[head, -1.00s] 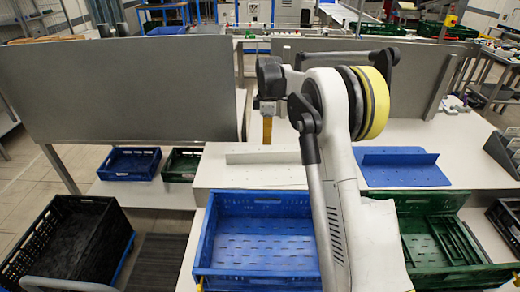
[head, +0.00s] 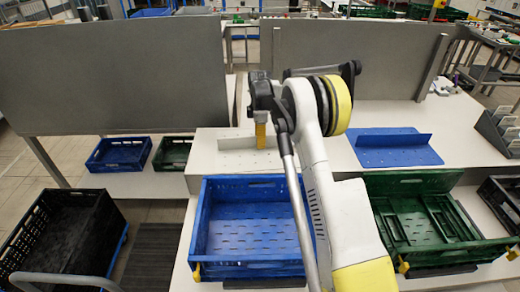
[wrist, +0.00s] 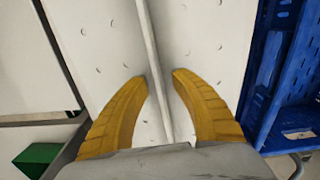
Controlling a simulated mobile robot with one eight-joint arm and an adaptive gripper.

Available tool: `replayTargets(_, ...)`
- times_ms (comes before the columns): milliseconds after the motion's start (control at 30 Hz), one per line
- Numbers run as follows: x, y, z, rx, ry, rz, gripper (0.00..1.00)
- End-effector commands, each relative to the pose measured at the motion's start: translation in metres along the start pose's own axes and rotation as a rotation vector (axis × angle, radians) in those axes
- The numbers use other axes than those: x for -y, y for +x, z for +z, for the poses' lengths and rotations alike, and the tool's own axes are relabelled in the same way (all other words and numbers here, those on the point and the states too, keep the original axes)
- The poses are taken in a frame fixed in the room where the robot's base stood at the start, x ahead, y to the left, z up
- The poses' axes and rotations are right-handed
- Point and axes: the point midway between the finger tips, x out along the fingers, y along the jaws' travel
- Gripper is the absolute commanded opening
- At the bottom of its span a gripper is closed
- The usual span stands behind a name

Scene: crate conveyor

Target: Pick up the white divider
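The white divider (head: 236,143) lies on the white worktop left of centre in the head view, its thin wall standing up from a flat base with small holes. In the wrist view its wall (wrist: 152,45) runs lengthwise between the two yellow fingers. My gripper (wrist: 160,78) is open, one finger on each side of the wall, with a visible gap on both sides. In the head view my gripper (head: 260,135) points down at the divider's right part. The arm partly hides that end.
A blue divider (head: 395,157) lies on the worktop to the right. A blue crate (head: 205,232) and a green crate (head: 410,263) stand in front. A black crate (head: 75,192) is at the left. Grey panels (head: 120,72) stand behind.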

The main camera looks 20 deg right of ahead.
Motion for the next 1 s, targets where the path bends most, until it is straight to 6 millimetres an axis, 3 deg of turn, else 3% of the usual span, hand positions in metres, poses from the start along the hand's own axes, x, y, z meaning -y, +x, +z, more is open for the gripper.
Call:
replayTargets(100,0.0001,0.0116,0.0000,0.000,0.000,0.000,0.31)
replayTargets(267,0.0001,0.0107,0.0000,0.000,0.000,0.000,0.31)
replayTargets(300,0.0001,0.0106,0.0000,0.000,0.000,0.000,0.27)
replayTargets(400,0.0001,0.0106,0.0000,0.000,0.000,0.000,0.00)
replayTargets(1000,0.0002,0.0030,0.0000,0.000,0.000,0.000,0.00)
